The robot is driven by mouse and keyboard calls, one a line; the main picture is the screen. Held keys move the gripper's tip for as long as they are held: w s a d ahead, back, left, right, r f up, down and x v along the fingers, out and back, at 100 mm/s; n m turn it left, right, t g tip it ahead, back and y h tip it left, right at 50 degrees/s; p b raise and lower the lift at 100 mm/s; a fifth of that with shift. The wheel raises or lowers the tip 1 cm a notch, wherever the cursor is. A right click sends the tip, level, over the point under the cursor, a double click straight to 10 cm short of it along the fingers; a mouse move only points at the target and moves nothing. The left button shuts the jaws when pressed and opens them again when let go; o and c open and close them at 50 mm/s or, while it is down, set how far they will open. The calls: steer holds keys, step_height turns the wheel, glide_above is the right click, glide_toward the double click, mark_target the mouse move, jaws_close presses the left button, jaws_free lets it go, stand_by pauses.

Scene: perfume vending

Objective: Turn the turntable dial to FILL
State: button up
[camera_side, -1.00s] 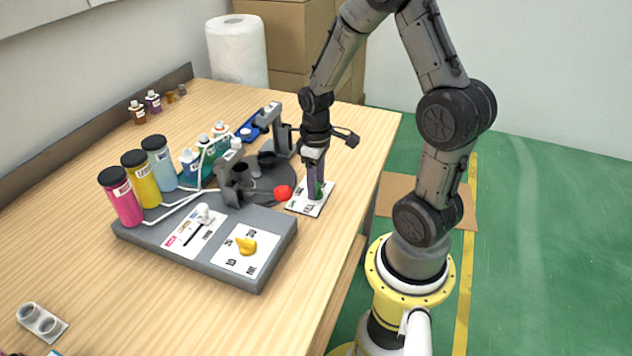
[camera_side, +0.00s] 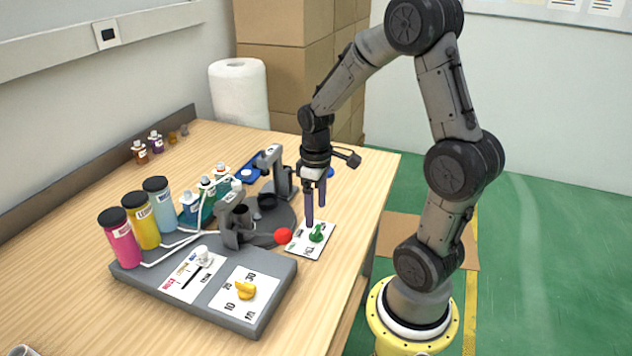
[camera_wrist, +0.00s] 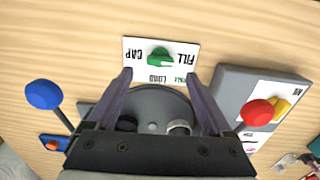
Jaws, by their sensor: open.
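The green turntable dial (camera_side: 317,233) sits on a white label card on the table's right side. In the wrist view the dial (camera_wrist: 159,57) is ringed by the words CAP, LOAD and FILL, which read upside down. Its narrow end seems to point right, toward FILL, but its exact alignment is hard to tell. My gripper (camera_side: 316,214) is open and empty, its fingers pointing down just above the dial. In the wrist view the fingertips (camera_wrist: 158,74) are wide apart, below and to either side of the dial. The dark round turntable (camera_side: 280,219) is left of the card.
A grey control box (camera_side: 265,325) with a yellow dial (camera_side: 245,290) and white slider (camera_side: 203,256) stands front left of the card. A red ball knob (camera_side: 283,236) is close to the card's left edge. A blue knob (camera_wrist: 43,94) shows left in the wrist view.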

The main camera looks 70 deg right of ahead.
mark_target(315, 229)
step_height(315, 229, up, 8)
steer(key=shift+r, duration=0.25)
stand_by(0.4)
steer(key=s+a+r+n+t, duration=0.2)
steer(key=a+r+n+t, duration=0.1)
steer(key=a+r, duration=0.55)
steer(key=s+a+f+m+t, duration=0.2)
steer(key=s+a+m, duration=0.1)
steer(key=s+a, duration=0.3)
steer(key=shift+s+f+t, duration=0.2)
steer(key=shift+s+t, duration=0.1)
steer(key=shift+s, duration=0.25)
